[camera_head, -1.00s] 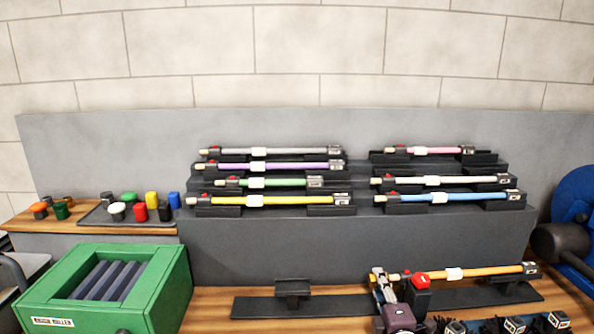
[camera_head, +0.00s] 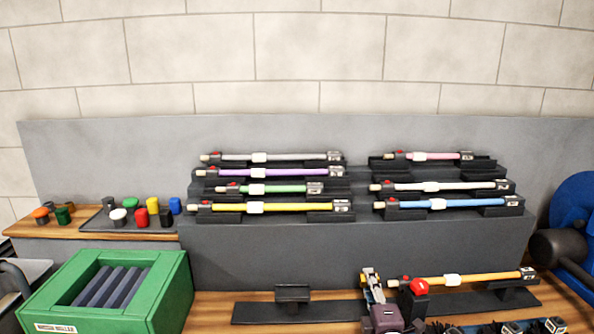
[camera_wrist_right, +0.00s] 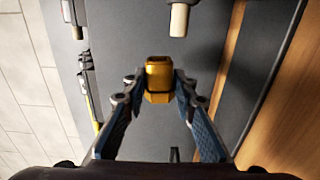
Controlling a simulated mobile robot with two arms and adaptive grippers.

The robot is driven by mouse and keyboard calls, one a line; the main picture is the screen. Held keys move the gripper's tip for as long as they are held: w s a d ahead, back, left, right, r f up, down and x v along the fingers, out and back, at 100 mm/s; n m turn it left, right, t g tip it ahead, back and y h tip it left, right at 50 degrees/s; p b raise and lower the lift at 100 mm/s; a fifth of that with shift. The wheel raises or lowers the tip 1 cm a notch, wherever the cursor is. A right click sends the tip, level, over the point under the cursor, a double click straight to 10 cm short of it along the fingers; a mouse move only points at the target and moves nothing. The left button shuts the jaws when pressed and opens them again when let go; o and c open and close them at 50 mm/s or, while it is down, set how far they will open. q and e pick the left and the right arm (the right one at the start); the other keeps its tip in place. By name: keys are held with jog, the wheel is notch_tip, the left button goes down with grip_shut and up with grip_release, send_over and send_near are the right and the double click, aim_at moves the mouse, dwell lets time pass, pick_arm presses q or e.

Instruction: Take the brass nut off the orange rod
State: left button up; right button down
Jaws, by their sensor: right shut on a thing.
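The orange rod (camera_head: 480,280) lies level in a dark holder at the lower right of the head view, with a pale tip at its left end. In the right wrist view that pale rod end (camera_wrist_right: 180,20) shows at the top. My right gripper (camera_wrist_right: 159,88) is shut on the brass nut (camera_wrist_right: 158,82), a yellow-gold piece between its two fingertips. The nut is apart from the rod end, with a gap between them. In the head view my right gripper (camera_head: 371,285) is left of the rod's end. My left gripper is not in view.
A red knob (camera_head: 419,287) stands by the rod's left end. An empty holder post (camera_head: 293,293) stands to the left on the dark base. Several coloured rods lie on the grey steps (camera_head: 350,240) behind. A green box (camera_head: 172,285) and a tray of coloured caps (camera_head: 100,222) are at left.

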jog(key=shift+a+r+p, duration=0.2)
jog(key=shift+r+p, duration=0.6)
jog(key=shift+r, duration=0.2)
jog(key=shift+a+r+p, duration=0.15)
jog(key=shift+r+p, duration=0.6)
jog(key=shift+r, duration=0.25)
jog(key=shift+a+r+p, duration=0.2)
jog(key=shift+r+p, duration=0.6)
jog(key=shift+r, duration=0.2)
